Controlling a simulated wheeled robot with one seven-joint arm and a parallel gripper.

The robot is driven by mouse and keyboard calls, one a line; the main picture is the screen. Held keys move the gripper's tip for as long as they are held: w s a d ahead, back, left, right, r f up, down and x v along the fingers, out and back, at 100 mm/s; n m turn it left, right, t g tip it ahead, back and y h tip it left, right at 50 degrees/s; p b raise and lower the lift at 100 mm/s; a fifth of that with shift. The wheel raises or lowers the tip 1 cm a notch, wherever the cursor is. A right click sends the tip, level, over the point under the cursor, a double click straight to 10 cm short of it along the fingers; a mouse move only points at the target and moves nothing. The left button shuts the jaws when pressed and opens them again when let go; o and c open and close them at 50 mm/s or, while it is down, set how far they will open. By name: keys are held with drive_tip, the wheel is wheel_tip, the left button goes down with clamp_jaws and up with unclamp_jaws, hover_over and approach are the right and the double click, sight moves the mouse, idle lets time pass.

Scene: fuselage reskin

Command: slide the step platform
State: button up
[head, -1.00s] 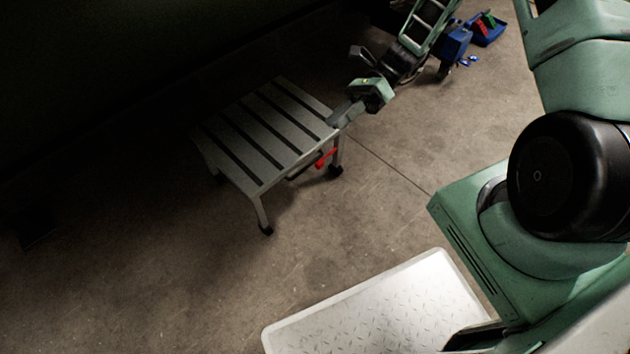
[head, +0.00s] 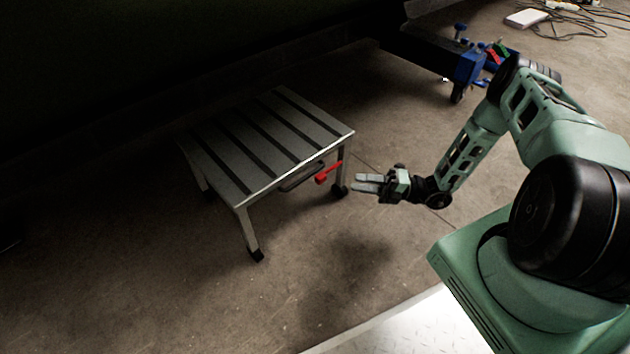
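The step platform (head: 262,147) is a grey slatted metal stand on legs with dark feet, left of centre in the head view. A red lever (head: 328,174) and a dark bar handle (head: 300,179) show under its near right edge. My gripper (head: 357,183) is just right of the platform's right front leg, with its fingers pointing left toward it. The two fingers are apart with a gap between them, and nothing shows between them. Whether the fingertips touch the leg cannot be told, but a small gap seems to show.
A blue wheeled stand (head: 470,68) with red and green items is at the back right. Cables and a white box (head: 526,18) lie on the floor beyond it. A dark wall or body rises behind the platform. The concrete floor in front of the platform is clear.

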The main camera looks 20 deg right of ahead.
drive_tip(key=b+x, duration=0.4)
drive_tip(key=x, duration=0.9)
drive_tip(key=shift+s, duration=0.1)
clamp_jaws()
